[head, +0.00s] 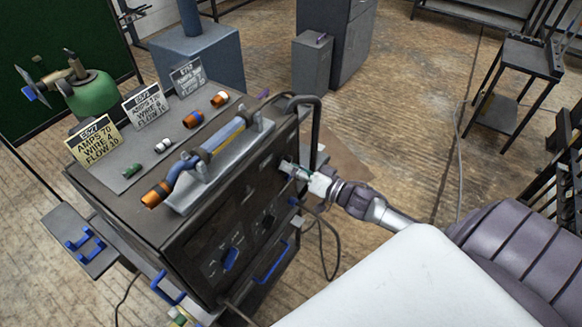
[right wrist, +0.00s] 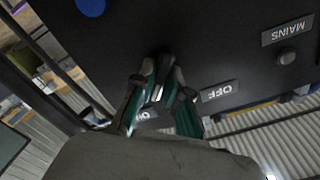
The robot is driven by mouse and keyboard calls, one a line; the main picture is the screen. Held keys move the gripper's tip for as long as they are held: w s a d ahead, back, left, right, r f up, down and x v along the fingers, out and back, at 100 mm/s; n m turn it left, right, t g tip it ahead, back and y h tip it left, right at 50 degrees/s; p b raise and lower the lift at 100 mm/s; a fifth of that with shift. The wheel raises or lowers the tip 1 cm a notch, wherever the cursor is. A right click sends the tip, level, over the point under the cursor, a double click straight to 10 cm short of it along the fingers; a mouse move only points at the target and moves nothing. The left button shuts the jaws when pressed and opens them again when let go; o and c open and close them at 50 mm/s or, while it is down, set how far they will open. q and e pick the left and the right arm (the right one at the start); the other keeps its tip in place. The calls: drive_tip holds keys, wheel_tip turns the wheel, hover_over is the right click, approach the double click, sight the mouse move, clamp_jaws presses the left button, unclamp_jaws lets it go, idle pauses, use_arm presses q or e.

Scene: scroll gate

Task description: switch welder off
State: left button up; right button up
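The welder (head: 180,245) is a dark box with dials and labels on its front panel. My right gripper (head: 287,168) reaches its upper right front from the right. In the right wrist view my right gripper's fingertips (right wrist: 164,75) are close together at the dark panel, on either side of a small switch (right wrist: 158,92). I cannot tell whether they press on it. An OFF label (right wrist: 220,92) is right of the fingers; another label (right wrist: 146,114) is partly hidden between them. A MAINS label (right wrist: 287,30) with a small round knob is at upper right. My left gripper is not in view.
A black bent rail (head: 317,130) stands beside my right gripper. Cables hang below it.

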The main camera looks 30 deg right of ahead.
clamp_jaws()
drive_tip(key=shift+n, duration=8.1)
drive_tip(key=o, duration=0.7)
unclamp_jaws()
drive_tip(key=shift+c, duration=0.2)
drive_tip(key=v, duration=1.2)
